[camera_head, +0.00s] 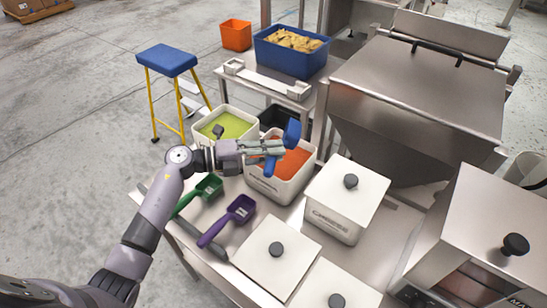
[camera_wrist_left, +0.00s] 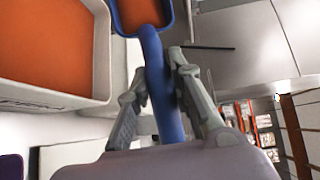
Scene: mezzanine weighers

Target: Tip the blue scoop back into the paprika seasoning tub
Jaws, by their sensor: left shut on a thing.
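My left gripper (camera_head: 275,148) is shut on the handle of the blue scoop (camera_head: 292,132), which it holds above the paprika seasoning tub (camera_head: 268,187). The tub is white and open, with orange-red powder (camera_head: 292,163) in it. In the left wrist view the scoop's handle (camera_wrist_left: 158,70) runs between the two fingers (camera_wrist_left: 160,85). Its bowl, at the top edge and partly cut off, shows orange powder inside its blue rim. The tub's white rim (camera_wrist_left: 103,50) is to the left there. My right gripper is not in view.
A tub of green powder (camera_head: 198,136) stands beside the paprika tub. A green scoop (camera_head: 208,187) and a purple scoop (camera_head: 240,208) lie on the bench in front. A lidded white tub (camera_head: 335,218) is to the right. A steel hopper (camera_head: 410,120) stands behind.

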